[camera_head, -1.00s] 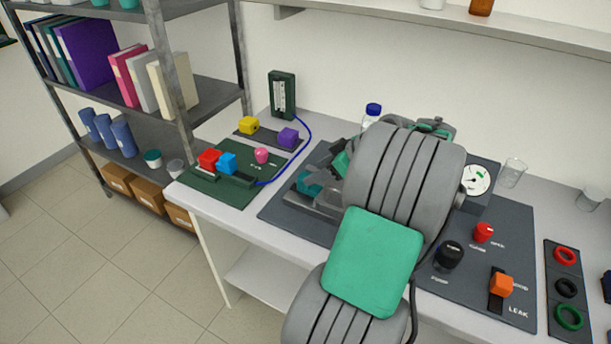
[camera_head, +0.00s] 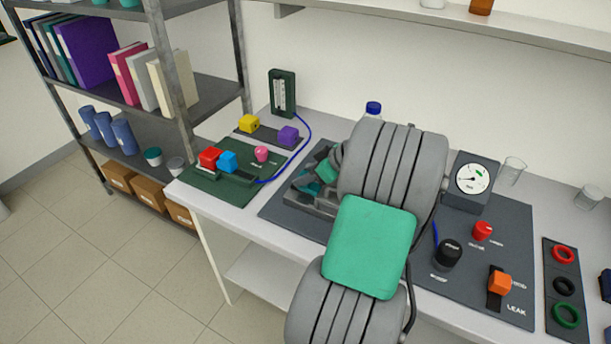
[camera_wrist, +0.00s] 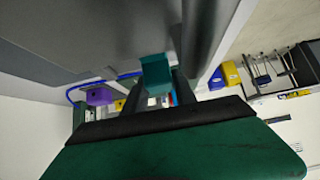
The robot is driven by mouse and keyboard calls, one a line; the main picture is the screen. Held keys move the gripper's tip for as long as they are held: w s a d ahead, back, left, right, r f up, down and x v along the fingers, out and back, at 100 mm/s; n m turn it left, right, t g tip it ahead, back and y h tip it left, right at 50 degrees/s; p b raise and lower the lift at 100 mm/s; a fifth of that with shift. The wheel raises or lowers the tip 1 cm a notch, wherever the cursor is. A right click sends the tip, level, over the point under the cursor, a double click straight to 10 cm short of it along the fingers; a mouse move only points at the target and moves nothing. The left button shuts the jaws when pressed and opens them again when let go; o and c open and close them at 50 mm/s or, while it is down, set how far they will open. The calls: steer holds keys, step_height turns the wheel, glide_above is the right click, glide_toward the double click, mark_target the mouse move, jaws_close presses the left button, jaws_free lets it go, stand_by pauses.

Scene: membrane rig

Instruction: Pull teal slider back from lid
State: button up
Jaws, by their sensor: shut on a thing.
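The teal slider (camera_wrist: 155,72) is a small block near the middle of the wrist view. My gripper (camera_wrist: 160,86) is shut on it, with dark fingers on either side. In the head view, teal (camera_head: 326,171) shows among grey parts at the left of the rig's dark panel (camera_head: 285,209). My arm covers most of the rig there, so the fingertips cannot be made out. The lid is not clearly visible in either view, and I cannot tell the gap between slider and lid.
The gauge box (camera_head: 471,178) stands right of my arm. A black knob (camera_head: 447,254), red knob (camera_head: 482,231) and orange lever (camera_head: 499,283) lie on the panel's right. A green board (camera_head: 222,184) with coloured blocks is at left. A blue-capped bottle (camera_head: 373,108) stands behind.

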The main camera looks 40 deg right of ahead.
jaws_close()
stand_by(0.8)
